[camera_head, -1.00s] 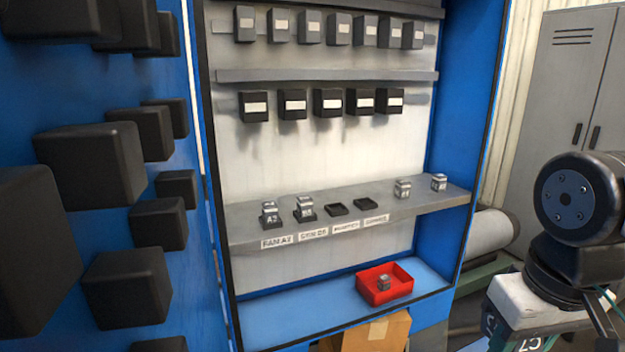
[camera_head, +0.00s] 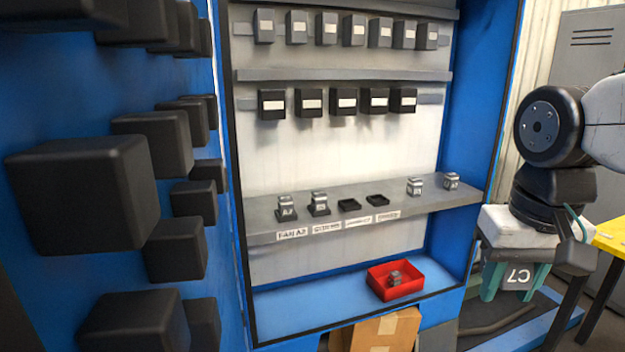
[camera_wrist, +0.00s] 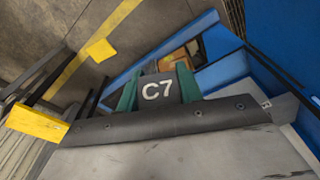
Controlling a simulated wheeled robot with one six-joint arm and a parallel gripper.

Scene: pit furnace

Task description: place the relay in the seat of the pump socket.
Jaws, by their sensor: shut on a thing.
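My gripper (camera_head: 515,278) is at the right of the head view, in front of the cabinet's right side and apart from the shelf. Its green fingers are shut on a dark grey relay (camera_head: 517,283) marked C7, upside down in this view. The relay (camera_wrist: 157,90) also shows between the fingers in the wrist view, its marking upright. Two empty black sockets (camera_head: 349,205) (camera_head: 377,200) sit side by side on the cabinet shelf. Their labels are too blurred to read, so I cannot tell which is the pump socket.
Two sockets at the shelf's left hold relays (camera_head: 286,206) (camera_head: 319,203). Two loose relays (camera_head: 415,186) (camera_head: 451,181) stand at its right. A red bin (camera_head: 378,288) with one relay is below. Black boxes (camera_head: 85,195) jut from the blue panel at left. A yellow surface (camera_head: 612,236) is at right.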

